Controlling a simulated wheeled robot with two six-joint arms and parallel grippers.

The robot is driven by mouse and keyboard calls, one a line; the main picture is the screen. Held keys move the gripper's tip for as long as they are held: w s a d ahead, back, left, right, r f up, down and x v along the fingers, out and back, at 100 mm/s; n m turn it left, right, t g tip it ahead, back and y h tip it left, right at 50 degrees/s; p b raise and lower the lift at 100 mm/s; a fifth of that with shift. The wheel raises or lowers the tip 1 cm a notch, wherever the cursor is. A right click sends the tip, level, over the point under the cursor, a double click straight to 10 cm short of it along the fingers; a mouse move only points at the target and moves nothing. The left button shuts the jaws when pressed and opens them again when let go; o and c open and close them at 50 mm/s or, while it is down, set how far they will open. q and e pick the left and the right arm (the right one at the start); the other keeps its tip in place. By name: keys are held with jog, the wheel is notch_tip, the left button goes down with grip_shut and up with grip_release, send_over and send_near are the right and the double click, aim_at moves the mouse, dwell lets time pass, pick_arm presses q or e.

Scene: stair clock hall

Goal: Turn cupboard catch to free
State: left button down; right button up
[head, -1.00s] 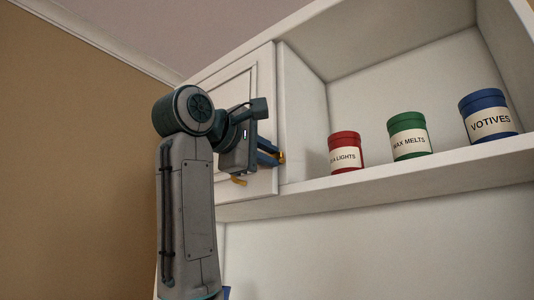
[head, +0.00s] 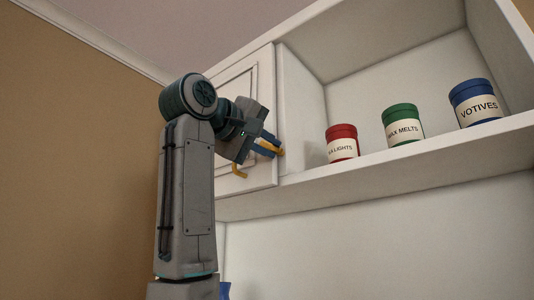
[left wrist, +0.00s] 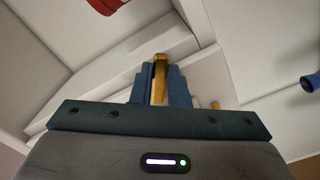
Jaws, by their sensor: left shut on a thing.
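The white cupboard door (head: 262,82) with a raised panel frame is at the left end of the shelf unit in the head view and looks shut. My left gripper (head: 276,150) is at the door's right edge, its blue fingers shut on the brass-yellow catch (head: 282,152). In the left wrist view the catch (left wrist: 160,78) stands between the fingers (left wrist: 158,88), turned in line with them. The gripper hides most of the catch and its mount. My right gripper is not in view.
A brass handle (head: 240,172) sits low on the door, just below my gripper. Red (head: 341,133), green (head: 402,115) and blue (head: 473,90) labelled jars stand on the open shelf (head: 400,158) to the right. A blue thing (head: 225,290) shows partly at the bottom.

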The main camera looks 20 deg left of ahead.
pick_arm(q)
jog(key=m+b, duration=0.2)
jog(key=m, duration=0.3)
jog(key=shift+f+m, duration=0.1)
jog(key=shift+m, duration=0.2)
jog(key=shift+m+b, duration=0.35)
jog(key=shift+m, duration=2.25)
jog(key=shift+b, duration=0.3)
jog(key=c, duration=1.4)
grip_release()
